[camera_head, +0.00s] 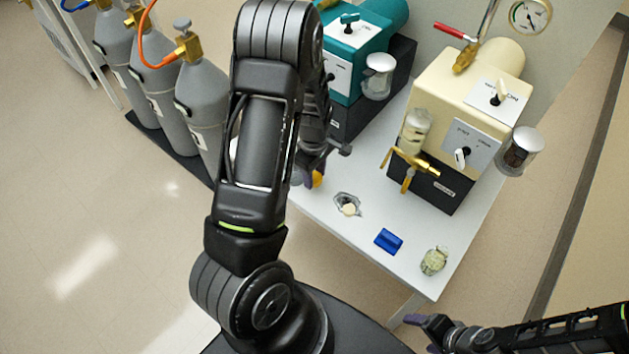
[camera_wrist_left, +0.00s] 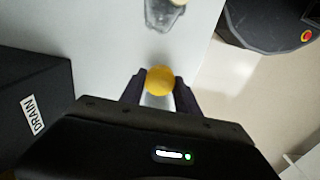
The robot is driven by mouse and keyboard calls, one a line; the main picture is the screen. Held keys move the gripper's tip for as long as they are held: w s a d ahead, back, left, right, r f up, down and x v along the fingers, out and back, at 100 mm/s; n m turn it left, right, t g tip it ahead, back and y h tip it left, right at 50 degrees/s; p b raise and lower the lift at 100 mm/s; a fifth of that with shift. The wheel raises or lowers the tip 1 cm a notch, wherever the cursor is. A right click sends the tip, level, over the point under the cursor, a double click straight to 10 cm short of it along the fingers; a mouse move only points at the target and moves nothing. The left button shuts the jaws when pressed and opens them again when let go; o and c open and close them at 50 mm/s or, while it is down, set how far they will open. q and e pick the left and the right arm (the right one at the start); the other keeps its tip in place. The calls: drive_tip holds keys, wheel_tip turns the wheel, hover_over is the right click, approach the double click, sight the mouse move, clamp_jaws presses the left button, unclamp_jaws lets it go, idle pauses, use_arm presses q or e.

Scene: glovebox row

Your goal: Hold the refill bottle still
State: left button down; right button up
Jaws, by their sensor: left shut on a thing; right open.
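The refill bottle, with a round yellow cap (camera_wrist_left: 160,80), is between the two dark fingers of my left gripper (camera_wrist_left: 158,92) in the left wrist view. The gripper is shut on it. In the head view only a bit of the yellow cap (camera_head: 318,180) shows beside my left gripper (camera_head: 310,172). My left arm hides most of that spot, and the bottle's body is mostly hidden. A pale patch below the cap shows between the fingers. My right gripper (camera_head: 420,334) is open and empty at the lower right, off the table's front edge.
On the white table (camera_head: 325,215) are a clear dish with a pale piece (camera_head: 348,207), a blue block (camera_head: 388,241) and a small jar (camera_head: 433,261). A cream machine (camera_head: 470,100) and a teal machine (camera_head: 350,65) stand behind. Grey gas cylinders (camera_head: 155,85) stand at the left.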

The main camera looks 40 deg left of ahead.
sight(314, 177)
use_arm(q)
drive_tip(key=shift+f, duration=1.7)
drive_tip(key=shift+f, duration=0.1)
drive_tip(key=c, duration=0.9)
unclamp_jaws()
drive_tip(key=shift+r, duration=0.25)
wheel_tip(314, 177, up, 12)
drive_tip(key=shift+f+p, duration=0.1)
drive_tip(key=shift+p, duration=0.5)
